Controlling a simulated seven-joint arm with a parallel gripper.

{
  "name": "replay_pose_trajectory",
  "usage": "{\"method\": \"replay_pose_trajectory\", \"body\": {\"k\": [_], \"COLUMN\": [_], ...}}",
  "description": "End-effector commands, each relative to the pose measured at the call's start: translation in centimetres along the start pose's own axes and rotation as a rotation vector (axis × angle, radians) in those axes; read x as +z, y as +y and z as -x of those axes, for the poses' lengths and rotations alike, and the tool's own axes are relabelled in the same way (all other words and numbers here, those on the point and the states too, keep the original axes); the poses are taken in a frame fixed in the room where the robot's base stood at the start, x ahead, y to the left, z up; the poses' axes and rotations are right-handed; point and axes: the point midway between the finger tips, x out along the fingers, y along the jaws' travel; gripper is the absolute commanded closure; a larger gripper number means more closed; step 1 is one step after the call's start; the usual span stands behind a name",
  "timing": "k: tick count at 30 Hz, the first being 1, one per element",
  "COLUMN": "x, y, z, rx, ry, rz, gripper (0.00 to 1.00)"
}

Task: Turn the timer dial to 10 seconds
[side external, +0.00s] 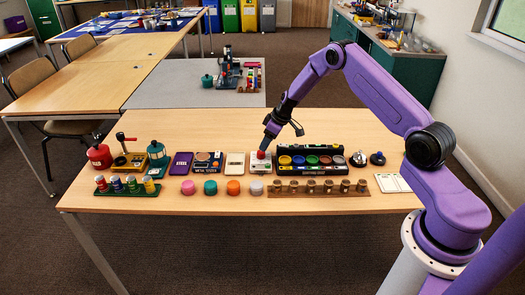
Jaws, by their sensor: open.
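A small white box with a red part on top (260,164) stands in the back row near the middle of the table. It is probably the timer, but its dial and markings are too small to read. My gripper (265,149) points down directly over this box, close to its top. It is open, with nothing seen in it. The fingertips are small and overlap the red part, so I cannot tell whether they touch it or are around it.
A beige plate (235,163) and a dark boxed device (207,161) stand close on the left. A black rack of coloured cups (310,170) is close on the right. Coloured pucks, including an orange one (233,187), and a wooden rail (320,188) lie in front. The table's back strip is clear.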

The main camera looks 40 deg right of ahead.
Motion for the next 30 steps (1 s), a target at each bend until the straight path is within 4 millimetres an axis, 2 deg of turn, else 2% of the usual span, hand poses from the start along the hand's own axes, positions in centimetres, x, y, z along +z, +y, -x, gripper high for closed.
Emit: {"method": "replay_pose_trajectory", "body": {"k": [6,12,25,26,30], "x": [0.0,0.0,0.0,0.0,0.0], "y": [-0.1,0.0,0.0,0.0,0.0], "z": [-3.3,-5.2,-5.8,-5.8,-5.8], "rx": [0.000,0.000,0.000,0.000,0.000], "ry": [-0.001,-0.001,0.000,0.000,0.000], "rz": [0.001,0.001,0.001,0.001,0.001], "gripper": [0.40,0.40,0.40,0.46,0.92]}}
